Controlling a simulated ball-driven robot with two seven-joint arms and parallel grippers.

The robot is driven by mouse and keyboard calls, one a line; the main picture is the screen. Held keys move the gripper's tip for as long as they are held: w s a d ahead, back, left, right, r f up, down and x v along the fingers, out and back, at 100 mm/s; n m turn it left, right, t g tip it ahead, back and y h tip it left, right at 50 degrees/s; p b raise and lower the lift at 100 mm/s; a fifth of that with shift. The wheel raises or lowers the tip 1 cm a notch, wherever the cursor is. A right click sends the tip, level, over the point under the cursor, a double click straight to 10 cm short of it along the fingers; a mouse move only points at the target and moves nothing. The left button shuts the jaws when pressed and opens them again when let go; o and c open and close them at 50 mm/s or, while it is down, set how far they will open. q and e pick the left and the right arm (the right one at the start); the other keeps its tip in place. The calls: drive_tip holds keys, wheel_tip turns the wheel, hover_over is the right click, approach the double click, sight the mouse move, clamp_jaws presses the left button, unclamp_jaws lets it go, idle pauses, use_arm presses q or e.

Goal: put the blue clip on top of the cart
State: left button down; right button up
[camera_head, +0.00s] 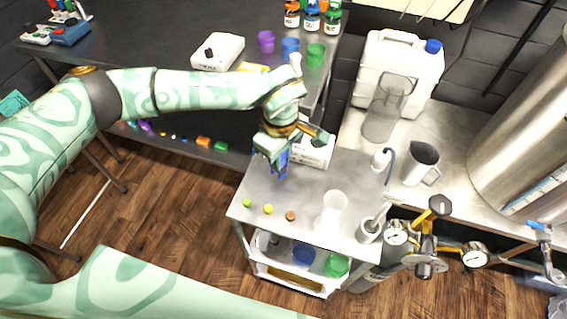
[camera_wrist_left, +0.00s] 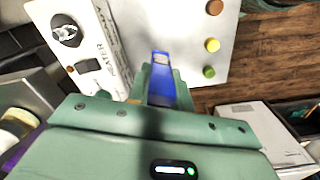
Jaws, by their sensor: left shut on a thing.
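The blue clip (camera_head: 283,163) is held in my left gripper (camera_head: 272,150), which is shut on it. The clip also shows between the fingers in the left wrist view (camera_wrist_left: 161,82). My left gripper is over the back left part of the metal top of the cart (camera_head: 300,196). The cart top also shows in the left wrist view (camera_wrist_left: 178,28). I cannot tell whether the clip touches the top. My right gripper is not in view.
Green, yellow and brown balls (camera_head: 268,209) lie along the cart's front left edge. A white device (camera_head: 314,150) stands at the cart's back. A clear glass vessel (camera_head: 332,208) and a metal cup (camera_head: 369,231) stand to the right. The cart top's middle left is bare.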

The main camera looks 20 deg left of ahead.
use_arm(q)
wheel_tip(320, 180, down, 3)
drive_tip(key=shift+s+r, duration=0.1)
drive_tip(key=shift+r, duration=0.1)
drive_tip(key=c, duration=1.3)
unclamp_jaws()
drive_tip(key=shift+f, duration=0.1)
drive_tip(key=shift+o, duration=0.2)
wheel_tip(320, 180, up, 12)
drive_tip(key=shift+r+p, duration=0.2)
drive_tip(key=shift+p, duration=0.8)
